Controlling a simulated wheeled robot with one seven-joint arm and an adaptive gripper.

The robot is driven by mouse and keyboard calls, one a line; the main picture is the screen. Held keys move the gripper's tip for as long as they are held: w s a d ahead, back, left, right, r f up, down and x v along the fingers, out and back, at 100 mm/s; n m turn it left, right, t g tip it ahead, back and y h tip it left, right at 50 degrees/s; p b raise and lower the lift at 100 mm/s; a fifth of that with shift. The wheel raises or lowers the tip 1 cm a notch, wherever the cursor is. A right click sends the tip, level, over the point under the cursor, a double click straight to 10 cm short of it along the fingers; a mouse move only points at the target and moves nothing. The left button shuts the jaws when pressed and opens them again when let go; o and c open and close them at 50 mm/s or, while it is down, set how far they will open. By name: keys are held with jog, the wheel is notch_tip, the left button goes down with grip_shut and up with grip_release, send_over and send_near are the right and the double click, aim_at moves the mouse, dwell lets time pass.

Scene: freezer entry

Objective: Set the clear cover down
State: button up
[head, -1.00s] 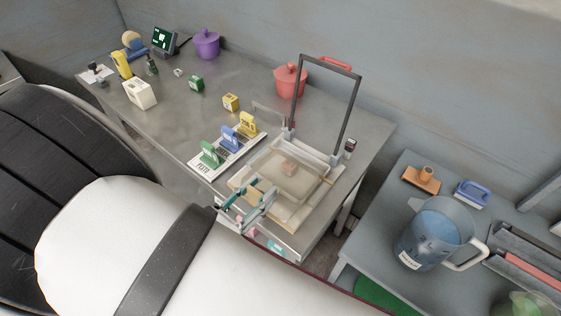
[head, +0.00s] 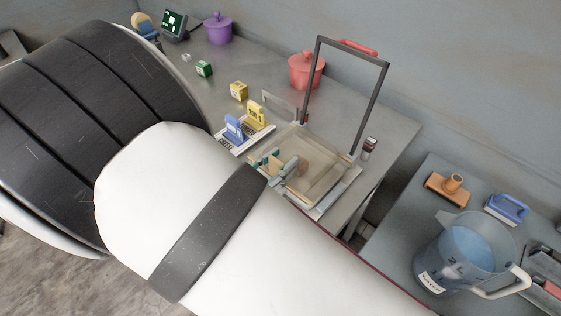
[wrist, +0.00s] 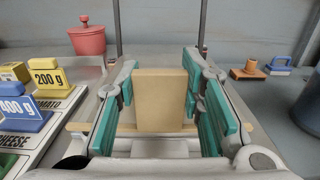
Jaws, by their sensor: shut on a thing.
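The clear cover (head: 326,172) is a see-through box-like lid over the pale board (head: 322,207) at the table's right end, below a raised dark frame. A tan block (wrist: 160,98), apparently its handle, stands upright between the teal pads in the wrist view. My gripper (head: 284,168) is shut on this handle; the fingers also show in the wrist view (wrist: 160,82). The cover appears close to level. Whether its lower edge touches the board cannot be told, since my arm and fingers hide the near side.
The dark upright frame (head: 314,82) stands behind the cover. A blue block (head: 234,128) and yellow block (head: 256,115) sit on a label strip to the left. A red pot (head: 306,70) stands behind. The side table holds a blue-filled pitcher (head: 462,250).

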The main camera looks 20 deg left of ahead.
jog(key=shift+s, duration=0.1)
jog(key=shift+f, duration=0.15)
jog(key=shift+f, duration=0.35)
jog(key=shift+f, duration=0.1)
jog(key=o, duration=0.9)
jog(key=shift+o, duration=0.2)
